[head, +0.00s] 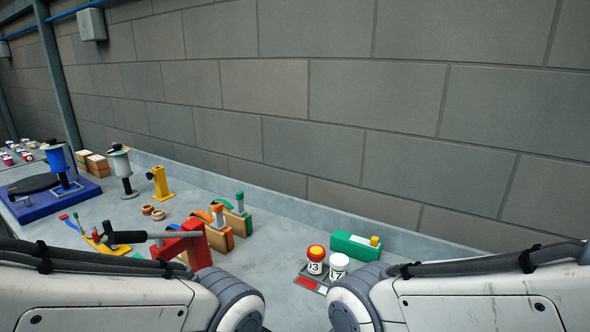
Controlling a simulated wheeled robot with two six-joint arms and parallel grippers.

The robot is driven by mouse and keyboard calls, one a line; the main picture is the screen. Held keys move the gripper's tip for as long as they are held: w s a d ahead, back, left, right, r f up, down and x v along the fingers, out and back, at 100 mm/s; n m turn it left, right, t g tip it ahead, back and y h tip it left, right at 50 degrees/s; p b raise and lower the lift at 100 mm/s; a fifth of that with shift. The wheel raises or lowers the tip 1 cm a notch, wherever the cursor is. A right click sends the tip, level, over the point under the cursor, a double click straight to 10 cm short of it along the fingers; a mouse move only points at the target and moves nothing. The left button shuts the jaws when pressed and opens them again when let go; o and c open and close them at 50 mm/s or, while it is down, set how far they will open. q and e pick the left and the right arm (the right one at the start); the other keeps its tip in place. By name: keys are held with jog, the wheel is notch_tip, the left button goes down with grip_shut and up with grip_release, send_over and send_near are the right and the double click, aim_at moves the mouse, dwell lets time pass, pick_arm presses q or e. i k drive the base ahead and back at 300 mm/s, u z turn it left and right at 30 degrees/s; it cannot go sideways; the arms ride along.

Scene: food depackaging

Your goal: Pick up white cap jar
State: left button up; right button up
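The white cap jar (338,265) stands upright on the grey worktop, at the right of the middle in the head view. It is white with dark marking on its side, and its lower part is partly hidden by my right arm. A jar with a yellow and red top (316,259) stands just left of it. Both are at a small dark plate with a red patch (307,283). My two arms come in from the lower left and lower right. Neither gripper shows in the head view.
A green block with a yellow piece (352,246) lies behind the jars against the low back ledge. A red clamp-like device (190,243) and wooden blocks with coloured handles (238,219) stand to the left. The worktop between them and the jars is clear (265,255).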

aim_at(334, 275)
jog(key=z, duration=0.35)
jog(key=k, duration=0.5)
jog(key=u, duration=0.85)
jog(key=i, duration=1.15)
jog(key=z, duration=0.8)
